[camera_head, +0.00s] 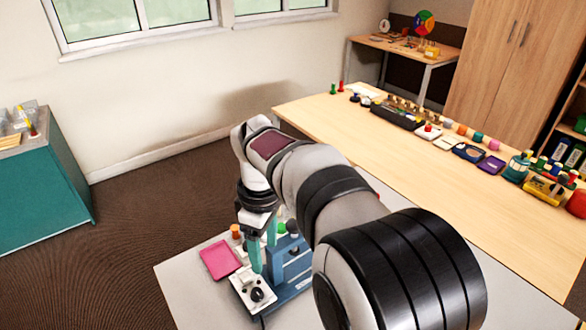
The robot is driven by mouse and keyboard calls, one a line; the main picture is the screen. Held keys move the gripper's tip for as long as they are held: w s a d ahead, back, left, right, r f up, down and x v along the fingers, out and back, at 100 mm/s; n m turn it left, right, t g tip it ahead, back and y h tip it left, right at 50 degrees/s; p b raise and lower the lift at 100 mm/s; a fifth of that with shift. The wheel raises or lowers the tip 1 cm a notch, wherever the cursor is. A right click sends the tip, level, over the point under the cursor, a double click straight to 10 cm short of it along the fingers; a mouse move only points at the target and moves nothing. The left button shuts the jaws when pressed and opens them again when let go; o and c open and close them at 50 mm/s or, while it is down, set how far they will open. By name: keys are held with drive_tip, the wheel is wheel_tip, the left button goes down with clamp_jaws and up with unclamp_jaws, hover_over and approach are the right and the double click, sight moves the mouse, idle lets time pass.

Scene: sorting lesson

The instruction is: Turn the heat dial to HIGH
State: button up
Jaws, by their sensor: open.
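A black round dial (258,294) sits on a small white panel (246,300) at the front of a blue device (289,262) on the near table. Its markings and pointer are too small to read, so I cannot tell its setting. My gripper (264,257) points down with its teal fingers apart. In the picture it is just above and behind the dial, and nothing shows between the fingers. I cannot tell the exact gap to the panel. My arm hides part of the device's right side.
A pink tray (220,260) lies left of the device. An orange piece (235,231) and a green piece (281,228) stand behind it. The grey near table (185,285) is bare at its left. A long wooden table (350,130) holds many small items along its far edge.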

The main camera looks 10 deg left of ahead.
sight(257, 291)
drive_tip(key=a+f, duration=0.1)
drive_tip(key=f, duration=0.4)
drive_tip(key=w+a+f+n, duration=0.1)
drive_tip(key=f, duration=0.5)
drive_tip(key=a+f+n, duration=0.1)
drive_tip(key=f, duration=0.5)
drive_tip(key=shift+w+a+f, duration=0.2)
clamp_jaws()
